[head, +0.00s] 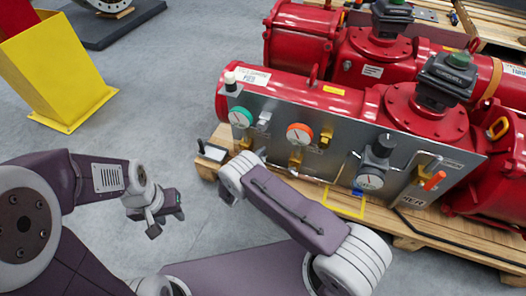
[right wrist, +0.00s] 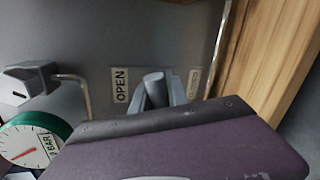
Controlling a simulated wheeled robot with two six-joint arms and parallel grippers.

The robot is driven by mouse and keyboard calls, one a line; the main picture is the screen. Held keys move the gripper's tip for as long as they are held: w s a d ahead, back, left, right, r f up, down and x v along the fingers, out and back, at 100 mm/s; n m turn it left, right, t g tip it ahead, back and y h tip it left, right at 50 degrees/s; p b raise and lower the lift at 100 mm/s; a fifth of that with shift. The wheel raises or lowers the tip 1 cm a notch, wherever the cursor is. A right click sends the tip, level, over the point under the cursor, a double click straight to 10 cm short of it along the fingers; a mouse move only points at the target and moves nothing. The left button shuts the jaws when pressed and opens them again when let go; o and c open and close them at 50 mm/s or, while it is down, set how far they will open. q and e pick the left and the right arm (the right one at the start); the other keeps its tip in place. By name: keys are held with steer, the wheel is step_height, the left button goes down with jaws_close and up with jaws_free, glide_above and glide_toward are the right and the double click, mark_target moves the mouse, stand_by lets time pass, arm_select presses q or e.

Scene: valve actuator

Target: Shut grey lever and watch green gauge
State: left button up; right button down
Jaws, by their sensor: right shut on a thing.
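The green gauge (head: 240,117) sits at the upper left of the grey panel; it also shows at the lower left of the right wrist view (right wrist: 28,147). Its red needle shows there, but I cannot read a value. The grey lever (right wrist: 153,78) stands out from the panel beside the OPEN label (right wrist: 120,84). My right gripper (right wrist: 157,96) is shut on the lever, its pale fingers on either side. In the head view my right wrist hides the lever and those fingers. My left gripper (head: 167,214) looks open and empty over the floor, left of the panel.

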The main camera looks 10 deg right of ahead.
steer(key=shift+s+d+f+m+t+y+p, duration=0.1)
steer(key=shift+f+m+t+y+p, duration=0.35)
steer(key=shift+f+m, duration=1)
steer(key=shift+f, duration=0.1)
steer(key=c, duration=1.3)
jaws_free()
steer(key=p+v, duration=0.4)
steer(key=v, duration=0.5)
steer(key=shift+p, duration=0.3)
